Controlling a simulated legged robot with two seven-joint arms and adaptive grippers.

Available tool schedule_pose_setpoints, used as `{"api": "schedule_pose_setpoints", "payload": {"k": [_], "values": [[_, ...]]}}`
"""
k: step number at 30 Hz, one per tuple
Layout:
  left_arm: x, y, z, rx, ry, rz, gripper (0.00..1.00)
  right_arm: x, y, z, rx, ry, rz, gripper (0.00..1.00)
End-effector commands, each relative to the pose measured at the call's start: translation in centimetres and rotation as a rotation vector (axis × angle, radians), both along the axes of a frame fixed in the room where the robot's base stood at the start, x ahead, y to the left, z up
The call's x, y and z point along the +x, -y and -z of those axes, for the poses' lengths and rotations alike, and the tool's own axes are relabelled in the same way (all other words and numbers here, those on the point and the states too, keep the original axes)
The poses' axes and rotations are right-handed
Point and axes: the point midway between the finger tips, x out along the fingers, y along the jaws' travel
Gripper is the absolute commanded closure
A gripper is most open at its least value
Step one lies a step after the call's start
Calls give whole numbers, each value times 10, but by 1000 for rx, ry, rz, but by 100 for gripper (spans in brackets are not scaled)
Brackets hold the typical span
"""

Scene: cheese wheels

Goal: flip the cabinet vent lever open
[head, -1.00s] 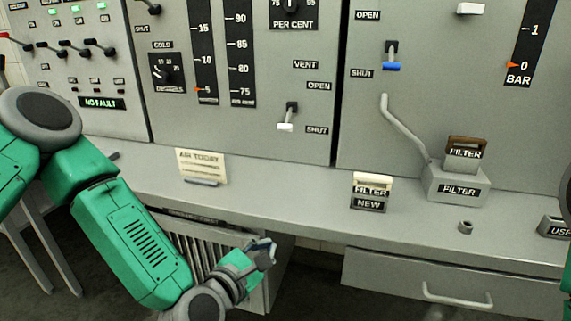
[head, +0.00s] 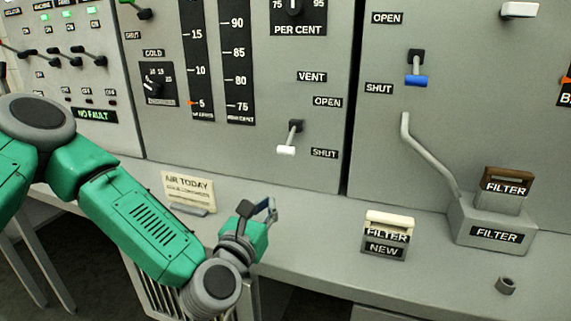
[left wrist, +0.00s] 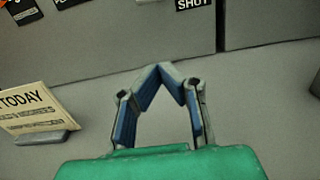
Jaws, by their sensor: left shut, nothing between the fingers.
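The vent lever (head: 287,149) is on the grey cabinet front, with a white tip and a dark mount. Its tip points down, beside the SHUT label (head: 324,153), with the OPEN label (head: 327,101) and VENT label (head: 311,76) above. My left gripper (head: 271,207) is below and slightly left of the lever, over the ledge and apart from the panel. In the left wrist view its fingers (left wrist: 160,70) meet at the tips with nothing between them. My right gripper is not in view.
An AIR TODAY card (head: 188,189) stands on the ledge left of my gripper. A NEW filter (head: 386,235) and a filter housing (head: 490,230) with a bent pipe stand to the right. A blue-tipped lever (head: 416,78) is on the right panel. The ledge between card and new filter is clear.

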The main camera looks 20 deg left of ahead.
Motion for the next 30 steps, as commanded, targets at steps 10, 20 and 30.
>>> {"api": "schedule_pose_setpoints", "payload": {"k": [10, 20, 30], "values": [[39, 1, -3, 4, 4, -2, 100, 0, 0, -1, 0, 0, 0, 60], [104, 4, -12, 3, 3, 1, 100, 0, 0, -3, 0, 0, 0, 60], [108, 4, -43, 1, -1, 0, 100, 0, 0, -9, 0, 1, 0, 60]]}}
